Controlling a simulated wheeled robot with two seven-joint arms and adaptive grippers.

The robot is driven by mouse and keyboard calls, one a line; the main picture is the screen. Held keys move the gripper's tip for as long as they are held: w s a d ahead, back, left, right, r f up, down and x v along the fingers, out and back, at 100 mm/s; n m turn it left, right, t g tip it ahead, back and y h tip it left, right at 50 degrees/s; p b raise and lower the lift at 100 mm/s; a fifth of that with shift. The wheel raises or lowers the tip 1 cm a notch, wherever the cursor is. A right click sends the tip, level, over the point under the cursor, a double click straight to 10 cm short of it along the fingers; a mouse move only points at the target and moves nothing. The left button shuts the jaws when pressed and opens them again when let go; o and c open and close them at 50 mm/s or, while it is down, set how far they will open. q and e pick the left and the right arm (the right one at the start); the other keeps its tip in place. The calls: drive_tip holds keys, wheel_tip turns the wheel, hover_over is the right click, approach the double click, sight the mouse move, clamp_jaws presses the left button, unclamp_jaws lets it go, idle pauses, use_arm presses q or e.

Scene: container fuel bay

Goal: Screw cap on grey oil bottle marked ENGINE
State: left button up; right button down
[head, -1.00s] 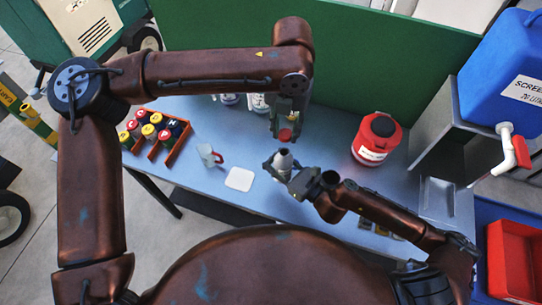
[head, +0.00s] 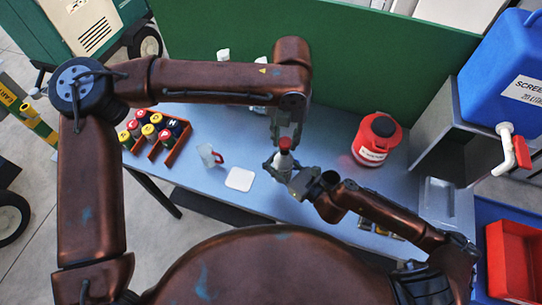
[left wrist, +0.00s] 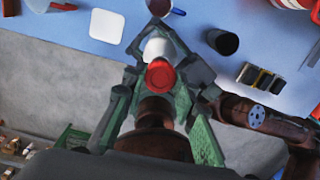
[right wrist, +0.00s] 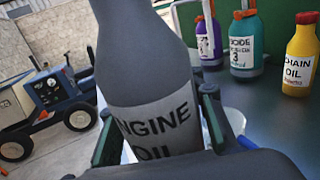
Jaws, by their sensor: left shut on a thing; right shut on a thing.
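The grey oil bottle (head: 284,160) stands roughly upright above the table. Its label reads ENGINE OIL in the right wrist view (right wrist: 155,125), where its top is out of frame. My right gripper (head: 280,172) is shut around its body, one finger on each side. My left gripper (head: 285,134) comes from above and is shut on a red cap (head: 285,143). The cap sits right at the bottle's top; whether its thread has caught I cannot tell. In the left wrist view the red cap (left wrist: 160,75) is between the green fingers and hides the bottle's mouth.
An orange rack of coloured caps (head: 157,133), a mug (head: 209,155) and a white pad (head: 239,179) lie to the left. A red can (head: 376,140) stands to the right. A yellow CHAIN OIL bottle (right wrist: 301,58) stands among others. A green panel (head: 390,60) closes the back.

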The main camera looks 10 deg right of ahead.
sight(283, 165)
use_arm(q)
drive_tip(key=shift+s, duration=0.1)
idle(0.3)
idle(0.4)
drive_tip(key=shift+f, duration=0.9)
drive_tip(key=shift+f, duration=0.55)
drive_tip(key=m, duration=1.3)
drive_tip(key=shift+m, duration=0.4)
